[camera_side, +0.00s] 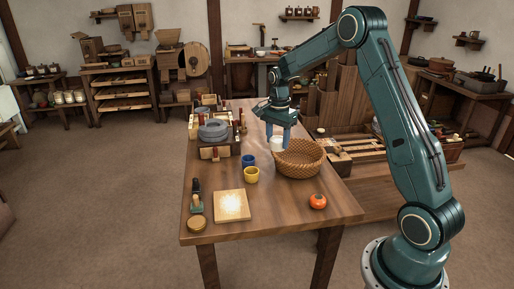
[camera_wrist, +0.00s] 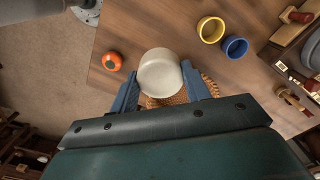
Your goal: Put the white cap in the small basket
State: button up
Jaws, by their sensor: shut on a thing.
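The white cap (camera_side: 277,142) is between the blue fingers of my gripper (camera_side: 277,132), held above the table at the left rim of the small basket. In the wrist view the cap (camera_wrist: 160,72) shows pale and round between the fingertips of my gripper (camera_wrist: 160,82), which is shut on it. The small basket (camera_side: 301,160) is a round woven tan basket standing on the table. In the wrist view the basket (camera_wrist: 208,84) is mostly hidden behind the cap and gripper; parts of its weave show beside and below the cap.
A blue cup (camera_side: 248,160) and a yellow cup (camera_side: 252,175) stand left of the basket. An orange-red round object (camera_side: 318,201) lies in front of it. A square board (camera_side: 232,205) lies at the front left. A grey quern (camera_side: 213,131) stands at the back left of the table (camera_side: 270,215).

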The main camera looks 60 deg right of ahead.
aim_at(297, 156)
jog(key=w+d, duration=0.2)
jog(key=d, duration=1.9)
jog(key=shift+w+r+n, duration=0.15)
jog(key=shift+r+n, duration=0.15)
jog(key=shift+r, duration=0.15)
jog(key=shift+d, duration=0.1)
notch_tip(297, 156, down, 16)
jog(key=shift+r, duration=0.1)
jog(key=shift+f, duration=2.1)
jog(key=shift+f, duration=0.1)
